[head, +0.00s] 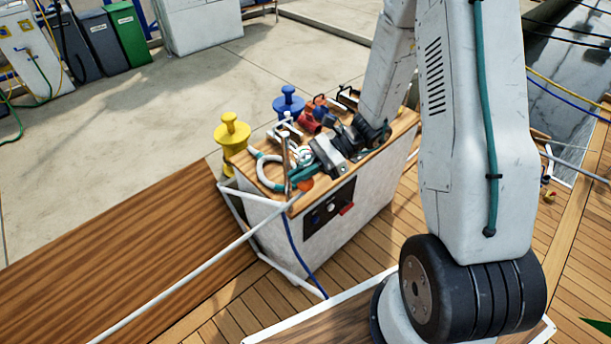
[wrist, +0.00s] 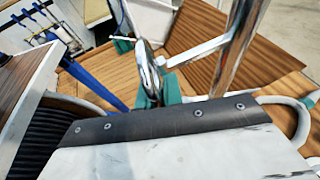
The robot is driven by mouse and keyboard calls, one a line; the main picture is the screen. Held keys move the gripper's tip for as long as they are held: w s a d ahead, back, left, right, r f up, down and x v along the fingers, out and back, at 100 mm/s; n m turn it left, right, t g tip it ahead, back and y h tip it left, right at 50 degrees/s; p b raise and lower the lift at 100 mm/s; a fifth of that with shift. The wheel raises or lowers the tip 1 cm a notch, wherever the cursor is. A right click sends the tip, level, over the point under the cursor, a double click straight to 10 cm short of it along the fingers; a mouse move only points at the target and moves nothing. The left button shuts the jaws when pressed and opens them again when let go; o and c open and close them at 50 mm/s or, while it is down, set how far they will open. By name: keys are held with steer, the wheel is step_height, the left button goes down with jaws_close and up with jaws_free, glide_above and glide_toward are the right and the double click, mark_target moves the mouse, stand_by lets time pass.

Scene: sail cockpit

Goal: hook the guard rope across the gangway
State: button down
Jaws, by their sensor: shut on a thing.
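A pale line that looks like the guard rope (head: 195,271) runs from the lower left up to the front corner of a wood-topped console. My gripper (head: 304,171) is at that corner, its teal fingers low over the top. In the wrist view the teal fingers of my gripper (wrist: 153,88) are shut on a shiny metal hook (wrist: 149,68). Close to its right is a thick metal post (wrist: 238,45) with a short side bar (wrist: 196,48). The post also shows in the head view (head: 286,164). I cannot tell whether hook and bar touch.
The console (head: 262,218) carries a white-and-teal ring (head: 264,172), a red fitting (head: 308,123) and other small gear. A yellow bollard (head: 232,137) and a blue bollard (head: 289,101) stand at its far side. Wooden deck (head: 130,235) lies clear to the left.

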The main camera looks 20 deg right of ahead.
steer(key=shift+w+a+f, duration=0.25)
steer(key=shift+w+f, duration=0.05)
steer(key=shift+w, duration=0.4)
steer(key=shift+w+a+f, duration=0.2)
steer(key=shift+w+f, duration=0.05)
steer(key=shift+w, duration=0.4)
steer(key=c, duration=1.5)
jaws_free()
